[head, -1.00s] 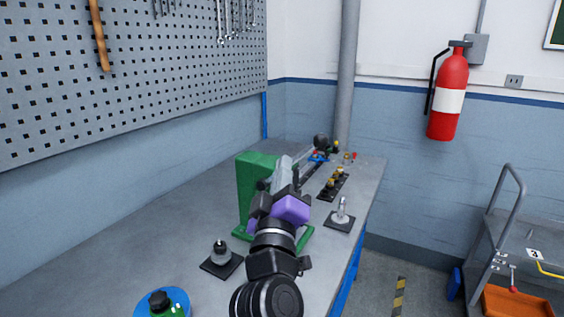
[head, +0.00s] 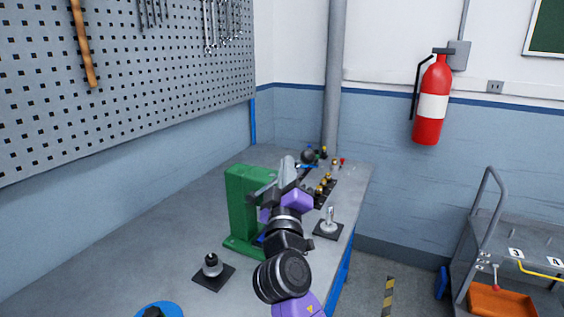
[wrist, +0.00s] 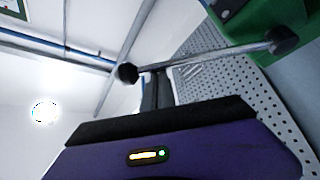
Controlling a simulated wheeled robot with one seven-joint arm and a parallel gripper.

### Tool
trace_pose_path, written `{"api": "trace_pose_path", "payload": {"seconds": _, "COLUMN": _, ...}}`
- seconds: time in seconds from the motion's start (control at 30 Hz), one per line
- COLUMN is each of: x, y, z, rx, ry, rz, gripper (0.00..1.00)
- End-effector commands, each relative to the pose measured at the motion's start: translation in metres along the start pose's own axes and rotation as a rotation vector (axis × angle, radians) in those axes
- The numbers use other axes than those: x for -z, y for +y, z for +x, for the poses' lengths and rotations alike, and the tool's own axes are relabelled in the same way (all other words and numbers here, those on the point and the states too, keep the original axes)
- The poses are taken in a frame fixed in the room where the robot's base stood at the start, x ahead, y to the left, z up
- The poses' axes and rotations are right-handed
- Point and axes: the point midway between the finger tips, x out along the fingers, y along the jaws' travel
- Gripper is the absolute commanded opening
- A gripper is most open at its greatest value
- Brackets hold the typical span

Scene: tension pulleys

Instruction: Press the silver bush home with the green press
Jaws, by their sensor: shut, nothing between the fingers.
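The green press (head: 241,205) stands on the bench, partly hidden by my arm; its green body also shows in the wrist view (wrist: 262,22). A metal lever bar (wrist: 205,58) with a black knob at each end crosses the wrist view. My gripper (wrist: 149,86) is shut and empty, its dark fingertips apparently close under the bar near the left knob; I cannot tell whether they touch. In the head view my gripper (head: 287,168) is in front of and right of the press top. I cannot pick out the silver bush; my arm hides part of the press base.
Black plates with upright posts stand left (head: 212,267) and right (head: 329,224) of the press. A dark rack of small parts (head: 324,190) lies behind. A blue round tray (head: 160,309) is at the near edge. The left bench surface is clear.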

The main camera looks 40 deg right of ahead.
Motion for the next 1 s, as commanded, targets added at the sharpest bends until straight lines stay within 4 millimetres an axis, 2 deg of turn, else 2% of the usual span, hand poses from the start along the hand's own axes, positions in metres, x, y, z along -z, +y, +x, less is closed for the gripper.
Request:
{"api": "trace_pose_path", "payload": {"seconds": 0.37, "x": -0.002, "y": -0.001, "z": -0.001, "rx": -0.004, "ry": 0.0, "rz": 0.005, "gripper": 0.0}}
{"api": "trace_pose_path", "payload": {"seconds": 1.0, "x": -0.03, "y": -0.006, "z": -0.017, "rx": -0.09, "ry": 0.0, "rz": 0.148, "gripper": 0.0}}
